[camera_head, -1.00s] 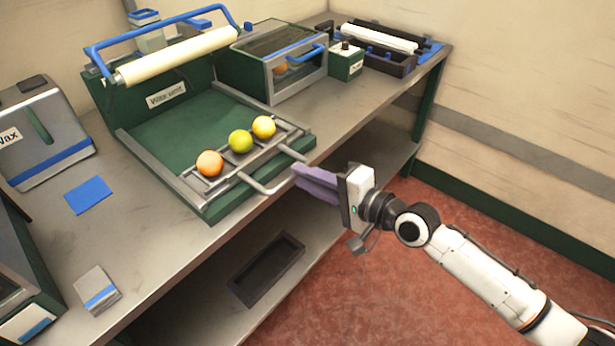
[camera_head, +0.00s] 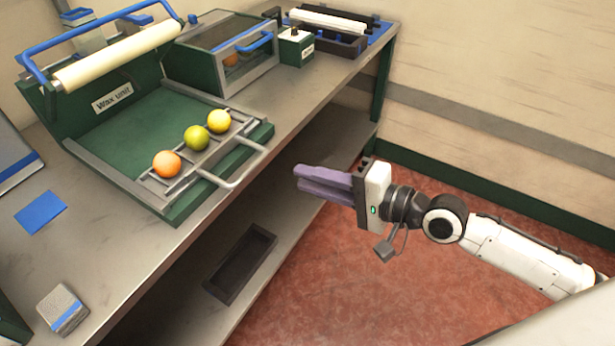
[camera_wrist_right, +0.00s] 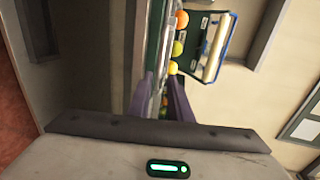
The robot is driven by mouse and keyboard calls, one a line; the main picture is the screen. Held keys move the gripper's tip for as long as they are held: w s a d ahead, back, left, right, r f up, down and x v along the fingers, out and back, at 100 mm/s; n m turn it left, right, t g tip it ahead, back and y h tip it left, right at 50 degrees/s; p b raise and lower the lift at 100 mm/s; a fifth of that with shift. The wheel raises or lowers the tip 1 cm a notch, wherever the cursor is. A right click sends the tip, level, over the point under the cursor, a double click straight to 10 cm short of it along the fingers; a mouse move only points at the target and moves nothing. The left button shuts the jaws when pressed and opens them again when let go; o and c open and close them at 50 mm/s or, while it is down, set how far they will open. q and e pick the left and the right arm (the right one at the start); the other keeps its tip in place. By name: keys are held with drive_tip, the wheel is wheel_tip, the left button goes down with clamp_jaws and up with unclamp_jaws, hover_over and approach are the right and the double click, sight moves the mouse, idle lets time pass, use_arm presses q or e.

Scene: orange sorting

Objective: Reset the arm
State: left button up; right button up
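My right gripper (camera_head: 300,180) is empty, its purple fingers pointing left in the head view, in the air in front of the bench edge and over the floor. In the right wrist view its two fingers (camera_wrist_right: 162,88) stand apart with a gap between them. The arm reaches in from the right. Near the fingers, but apart from them, is the wax unit (camera_head: 85,160) with an orange fruit (camera_head: 167,164), a green one (camera_head: 197,138) and a yellow one (camera_head: 219,121) in a row on its front rails. My left gripper is not in view.
The metal bench (camera_head: 120,262) runs from front left to back right. On it stand a glass-fronted box (camera_head: 250,65), a small green box (camera_head: 297,47) and a black brush unit (camera_head: 340,40). A dark tray (camera_head: 240,262) lies on the lower shelf. The red floor is clear.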

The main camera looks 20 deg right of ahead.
drive_tip(key=s+f+n+g+h, duration=0.2)
drive_tip(key=s+f+n, duration=0.4)
drive_tip(key=s+f, duration=0.3)
drive_tip(key=s+d+f+n+g+h, duration=0.1)
drive_tip(key=s+f+n+h, duration=0.4)
drive_tip(key=s+f, duration=0.5)
wheel_tip(320, 180, down, 8)
drive_tip(key=shift+s+r+n+g, duration=0.15)
drive_tip(key=shift+s+n+g, duration=0.2)
drive_tip(key=shift+n, duration=0.25)
drive_tip(key=shift+w, duration=0.1)
